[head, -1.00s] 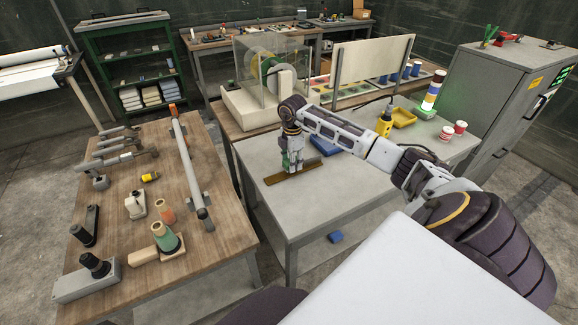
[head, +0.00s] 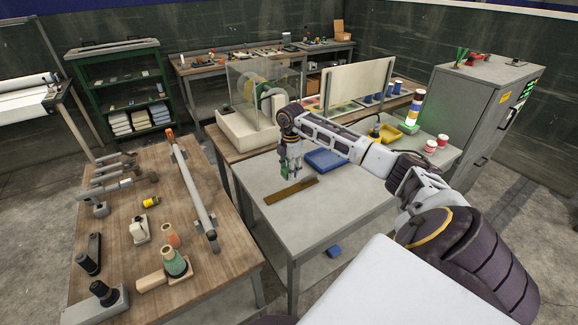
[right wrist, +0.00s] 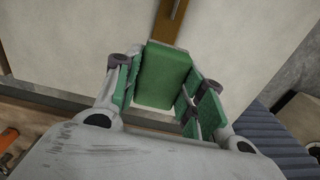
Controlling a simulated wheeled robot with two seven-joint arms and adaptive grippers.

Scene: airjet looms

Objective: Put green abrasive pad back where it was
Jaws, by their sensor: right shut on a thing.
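The green abrasive pad (right wrist: 165,76) is a flat green block between the fingers of my right gripper (right wrist: 168,92) in the right wrist view. The gripper is shut on it. In the head view the right gripper (head: 290,170) points down over the grey table (head: 330,215), just above a brown flat bar (head: 291,190). The pad shows there only as a small green patch, partly hidden by the fingers. The brown bar also shows beyond the pad in the right wrist view (right wrist: 172,20). My left gripper is not in view.
A blue tray (head: 325,160) lies behind the gripper, with a yellow bin (head: 391,133) and red-and-white spools farther right. The wooden bench (head: 200,255) at left holds cones and tools. The grey table's front is clear.

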